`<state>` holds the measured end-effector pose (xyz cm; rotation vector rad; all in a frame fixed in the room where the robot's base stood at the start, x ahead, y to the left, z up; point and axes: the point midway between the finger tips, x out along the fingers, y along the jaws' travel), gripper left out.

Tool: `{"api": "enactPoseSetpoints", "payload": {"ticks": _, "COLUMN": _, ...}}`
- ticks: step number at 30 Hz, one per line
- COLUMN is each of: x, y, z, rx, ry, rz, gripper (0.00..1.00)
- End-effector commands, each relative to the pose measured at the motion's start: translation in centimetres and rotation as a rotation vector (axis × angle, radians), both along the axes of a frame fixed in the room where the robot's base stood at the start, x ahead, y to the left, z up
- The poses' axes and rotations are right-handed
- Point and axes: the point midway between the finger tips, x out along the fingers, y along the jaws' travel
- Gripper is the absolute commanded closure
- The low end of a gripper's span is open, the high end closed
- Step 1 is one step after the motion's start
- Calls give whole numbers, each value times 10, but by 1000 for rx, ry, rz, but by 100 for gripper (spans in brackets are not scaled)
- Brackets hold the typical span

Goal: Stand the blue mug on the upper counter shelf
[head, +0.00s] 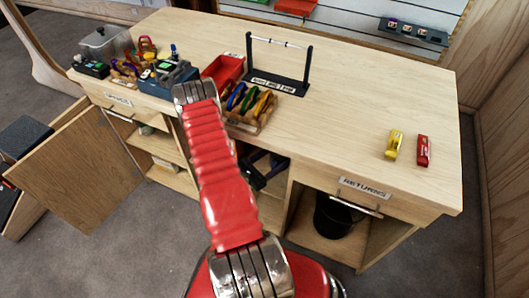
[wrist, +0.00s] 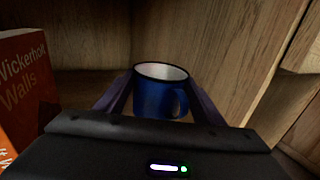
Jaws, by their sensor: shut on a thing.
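The blue mug (wrist: 155,97) has a pale inside and stands upright in the wrist view, its handle toward the right. My gripper (wrist: 159,80) is shut on it, one dark finger on each side. The fingers and the gripper body hide the mug's lower part, so I cannot tell whether it touches a surface. Wooden panels surround it. The mug does not show in the head view, where my red arm (head: 222,180) covers part of the counter front. Shelf boards (head: 163,146) show in the open compartment under the counter's left side.
An orange-red book (wrist: 28,85) stands left of the mug, close to my gripper. The counter top (head: 350,100) holds a red bin (head: 222,70), a black stand (head: 280,84) and carabiners. An open door (head: 80,165) sticks out at left. A black bucket (head: 332,216) stands under the right side.

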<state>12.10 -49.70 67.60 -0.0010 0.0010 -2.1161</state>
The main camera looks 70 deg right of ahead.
Motion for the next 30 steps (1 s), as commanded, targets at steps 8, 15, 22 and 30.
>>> {"api": "enactPoseSetpoints", "payload": {"ticks": 8, "x": 1, "y": 0, "z": -34, "rx": 1, "ry": 1, "rz": 2, "gripper": 63}}
{"api": "enactPoseSetpoints", "payload": {"ticks": 15, "x": 1, "y": 0, "z": -54, "rx": -1, "ry": 1, "rz": 2, "gripper": 63}}
{"api": "enactPoseSetpoints", "payload": {"ticks": 22, "x": 2, "y": 1, "z": -54, "rx": -1, "ry": 1, "rz": 4, "gripper": 63}}
{"api": "enactPoseSetpoints", "payload": {"ticks": 30, "x": 2, "y": 1, "z": -66, "rx": 1, "ry": 1, "rz": 4, "gripper": 63}}
